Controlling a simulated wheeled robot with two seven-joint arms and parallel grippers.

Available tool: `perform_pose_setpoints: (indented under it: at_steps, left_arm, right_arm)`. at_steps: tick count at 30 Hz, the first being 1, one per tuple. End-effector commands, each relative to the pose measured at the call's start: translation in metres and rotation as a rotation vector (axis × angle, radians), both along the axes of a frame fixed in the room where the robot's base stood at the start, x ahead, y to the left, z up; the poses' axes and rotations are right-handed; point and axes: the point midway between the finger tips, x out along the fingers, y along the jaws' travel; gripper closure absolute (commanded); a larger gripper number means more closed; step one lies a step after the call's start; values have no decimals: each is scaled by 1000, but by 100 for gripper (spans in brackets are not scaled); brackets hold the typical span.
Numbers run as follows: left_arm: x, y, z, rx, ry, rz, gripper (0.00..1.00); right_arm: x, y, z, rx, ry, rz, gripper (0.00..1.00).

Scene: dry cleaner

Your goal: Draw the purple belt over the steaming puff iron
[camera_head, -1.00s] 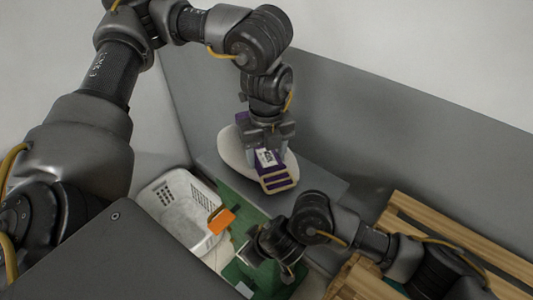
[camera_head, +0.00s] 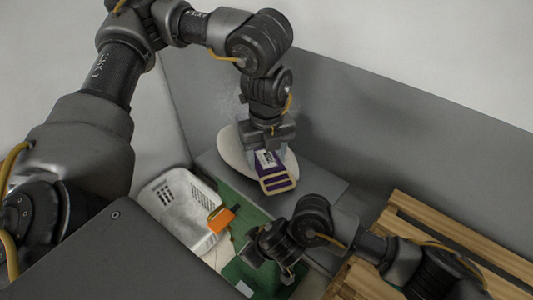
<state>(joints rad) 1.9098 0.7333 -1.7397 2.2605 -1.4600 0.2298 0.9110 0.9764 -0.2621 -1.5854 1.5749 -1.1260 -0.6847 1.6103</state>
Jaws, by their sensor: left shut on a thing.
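The purple belt (camera_head: 277,183) shows with pale cream edging at its near end and a white label near the jaws. My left gripper (camera_head: 267,155) is shut on the belt, right over the puff iron. The puff iron (camera_head: 234,153) is a pale, rounded pad on a grey plate, and a faint haze of steam shows at its upper left. The gripper and belt hide its middle. I cannot tell whether the belt touches the pad. My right gripper (camera_head: 290,274) hangs low at the front over the green surface, and its jaws are too small to read.
A white perforated basket (camera_head: 168,212) stands at the left with an orange tag-like object (camera_head: 221,219) at its right edge. A green surface (camera_head: 247,214) lies below the iron. A wooden slatted rack (camera_head: 440,240) stands at the right. A grey panel (camera_head: 350,120) rises behind.

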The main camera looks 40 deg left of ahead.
Motion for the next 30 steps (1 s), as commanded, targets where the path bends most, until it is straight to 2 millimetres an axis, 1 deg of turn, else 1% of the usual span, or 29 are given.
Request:
perform_pose_setpoints:
  at_steps: [30]
  left_arm:
    - [0,0,-14,0,-1,0,67]
  right_arm:
    - [0,-1,-1,-2,0,0,100]
